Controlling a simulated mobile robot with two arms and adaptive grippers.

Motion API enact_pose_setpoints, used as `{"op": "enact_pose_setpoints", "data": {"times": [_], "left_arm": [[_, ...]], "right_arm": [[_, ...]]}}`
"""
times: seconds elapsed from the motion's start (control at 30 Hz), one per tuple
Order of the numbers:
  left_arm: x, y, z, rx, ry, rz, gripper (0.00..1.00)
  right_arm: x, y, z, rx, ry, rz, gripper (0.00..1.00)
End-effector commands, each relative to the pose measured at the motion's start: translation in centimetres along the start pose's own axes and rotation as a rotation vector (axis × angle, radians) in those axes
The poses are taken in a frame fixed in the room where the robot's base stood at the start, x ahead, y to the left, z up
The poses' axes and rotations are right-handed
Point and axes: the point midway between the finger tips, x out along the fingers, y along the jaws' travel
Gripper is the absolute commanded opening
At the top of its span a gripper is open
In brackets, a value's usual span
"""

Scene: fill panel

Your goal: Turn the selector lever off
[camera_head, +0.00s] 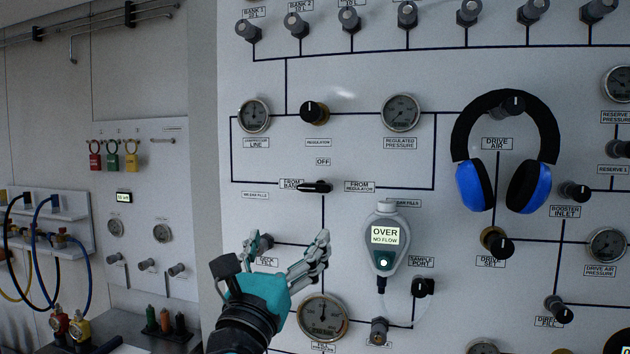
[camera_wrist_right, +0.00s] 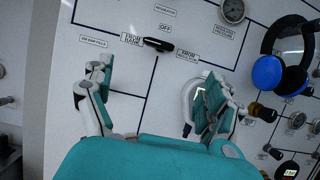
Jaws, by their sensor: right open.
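The selector lever (camera_head: 316,187) is a small black handle on the white panel, lying about horizontal below the OFF label (camera_head: 323,161). It sits between the FROM BANK label and the FROM REGULATOR label (camera_head: 359,187). In the right wrist view the lever (camera_wrist_right: 158,45) shows ahead of the fingers, near the top. My right gripper (camera_head: 287,242) is teal and grey, with its fingers spread wide and empty. It is below the lever in the head view, apart from it. The right gripper also shows in the wrist view (camera_wrist_right: 152,78). My left gripper is not in view.
A handheld analyser (camera_head: 385,240) reading OVER / NO FLOW hangs right of my gripper. Blue and black headphones (camera_head: 548,188) hang further right. A regulator knob (camera_head: 314,113) and gauges (camera_head: 401,113) are above the lever.

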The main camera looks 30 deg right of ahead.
Motion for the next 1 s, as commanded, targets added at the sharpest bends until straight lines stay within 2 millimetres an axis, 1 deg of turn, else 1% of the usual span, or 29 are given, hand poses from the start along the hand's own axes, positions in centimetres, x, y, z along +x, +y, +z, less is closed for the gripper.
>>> {"op": "enact_pose_setpoints", "data": {"times": [0.17,0.5,0.7,0.83,1.0], "left_arm": [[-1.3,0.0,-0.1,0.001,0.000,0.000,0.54],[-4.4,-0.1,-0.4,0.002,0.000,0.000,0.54],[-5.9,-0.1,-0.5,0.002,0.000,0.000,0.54],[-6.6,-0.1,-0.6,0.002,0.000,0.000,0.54],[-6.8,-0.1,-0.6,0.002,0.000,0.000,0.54]], "right_arm": [[2.9,-0.1,0.2,-0.004,0.001,-0.004,0.88],[10.5,0.0,0.3,-0.004,0.002,-0.002,0.88],[14.3,0.0,0.2,-0.002,0.002,-0.001,0.88],[15.9,0.1,0.1,-0.001,0.003,0.000,0.88],[16.9,0.1,-0.1,0.001,0.003,0.001,0.88]]}}
